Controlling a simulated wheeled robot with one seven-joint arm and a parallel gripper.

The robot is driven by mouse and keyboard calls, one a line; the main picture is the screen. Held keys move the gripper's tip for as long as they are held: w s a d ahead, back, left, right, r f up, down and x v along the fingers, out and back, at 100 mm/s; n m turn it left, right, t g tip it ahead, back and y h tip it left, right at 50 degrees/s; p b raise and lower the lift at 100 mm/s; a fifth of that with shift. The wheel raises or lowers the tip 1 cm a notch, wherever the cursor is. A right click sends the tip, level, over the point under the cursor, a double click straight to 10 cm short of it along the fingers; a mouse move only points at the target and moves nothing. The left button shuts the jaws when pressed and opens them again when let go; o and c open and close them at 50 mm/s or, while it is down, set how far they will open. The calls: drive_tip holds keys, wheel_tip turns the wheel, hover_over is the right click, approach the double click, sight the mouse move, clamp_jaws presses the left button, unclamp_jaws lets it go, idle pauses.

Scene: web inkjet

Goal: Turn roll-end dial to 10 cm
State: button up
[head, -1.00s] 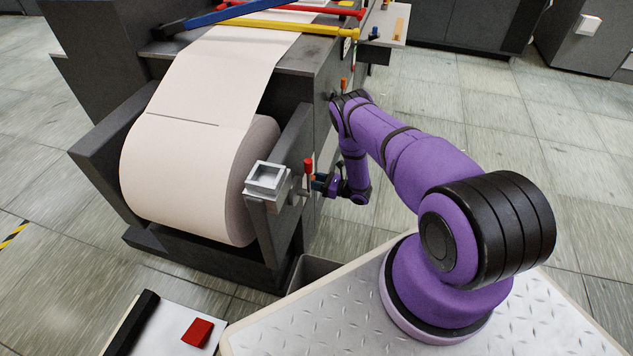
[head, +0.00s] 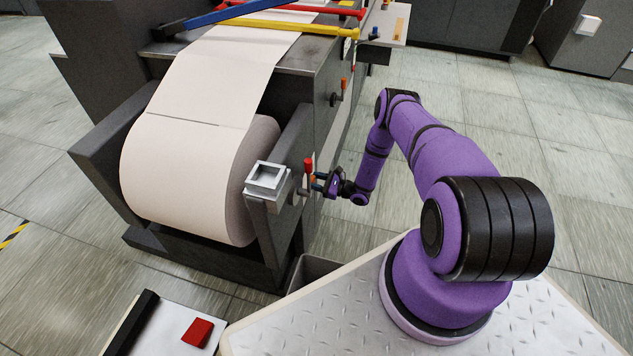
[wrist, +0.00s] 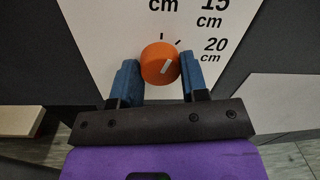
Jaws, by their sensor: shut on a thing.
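The orange roll-end dial (wrist: 160,63) sits on a white plate (wrist: 105,45) in the wrist view. The blue fingers of my gripper (wrist: 161,80) stand on either side of the dial, shut on it. Labels 15 cm and 20 cm show at right. Above the dial only "cm" shows; its number is cut off. In the head view my gripper (head: 325,182) is at the side of the roll stand, where the dial is mostly hidden.
A large paper roll (head: 185,175) sits in the dark stand left of my gripper. A red-knobbed lever (head: 308,165) and a square metal piece (head: 268,178) are close beside my gripper. A grey bin (head: 312,270) is below. Open floor lies to the right.

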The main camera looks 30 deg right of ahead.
drive_tip(key=shift+n, duration=1.9)
drive_tip(key=o, duration=0.9)
drive_tip(key=shift+s+d, duration=0.1)
drive_tip(key=shift+d, duration=0.05)
drive_tip(key=v, duration=1)
drive_tip(key=shift+s+d+f, duration=0.1)
drive_tip(key=shift+s+d, duration=0.05)
drive_tip(key=shift+d, duration=0.05)
